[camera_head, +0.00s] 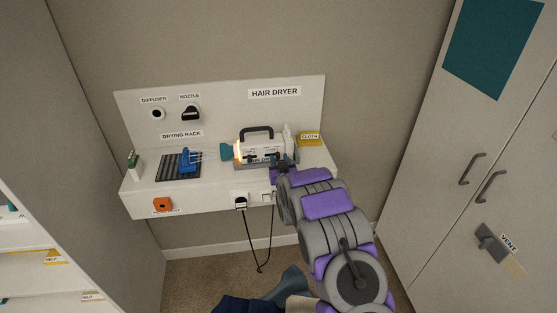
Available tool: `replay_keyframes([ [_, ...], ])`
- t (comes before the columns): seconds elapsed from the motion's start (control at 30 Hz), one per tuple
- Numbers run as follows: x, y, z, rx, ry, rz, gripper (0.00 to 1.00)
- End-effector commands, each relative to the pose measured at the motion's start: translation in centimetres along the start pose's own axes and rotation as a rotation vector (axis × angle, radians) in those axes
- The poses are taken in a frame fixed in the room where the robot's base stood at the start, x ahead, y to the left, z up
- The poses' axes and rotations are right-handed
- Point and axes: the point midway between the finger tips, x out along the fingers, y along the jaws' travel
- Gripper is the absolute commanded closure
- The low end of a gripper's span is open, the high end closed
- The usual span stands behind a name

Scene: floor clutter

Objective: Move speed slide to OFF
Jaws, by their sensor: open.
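The white hair dryer (262,147) lies on the white wall shelf below the "HAIR DRYER" sign, with a dark handle on top and a teal nozzle (227,151) at its left end. The nozzle end glows orange. Small dark controls (252,157) show on its front face; which one is the speed slide and how it is set are too small to tell. My gripper (283,161) is open at the front right of the dryer and covers part of its front. Whether it touches the dryer cannot be told.
The shelf (220,182) also holds a drying rack (172,168) with a blue item, a green-topped bottle (133,160) and a yellow cloth (309,139). An orange switch (162,204) and a plug (240,202) with a hanging cord are on the shelf front. Cabinets stand at right.

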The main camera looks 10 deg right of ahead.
Motion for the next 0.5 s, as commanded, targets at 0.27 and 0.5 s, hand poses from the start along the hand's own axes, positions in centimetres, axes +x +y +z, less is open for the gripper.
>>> replay_keyframes([
  [0.27,1.6,0.0,0.1,0.001,-0.001,0.000,0.57],
  [0.5,1.7,0.0,0.0,0.000,-0.001,0.000,0.57],
])
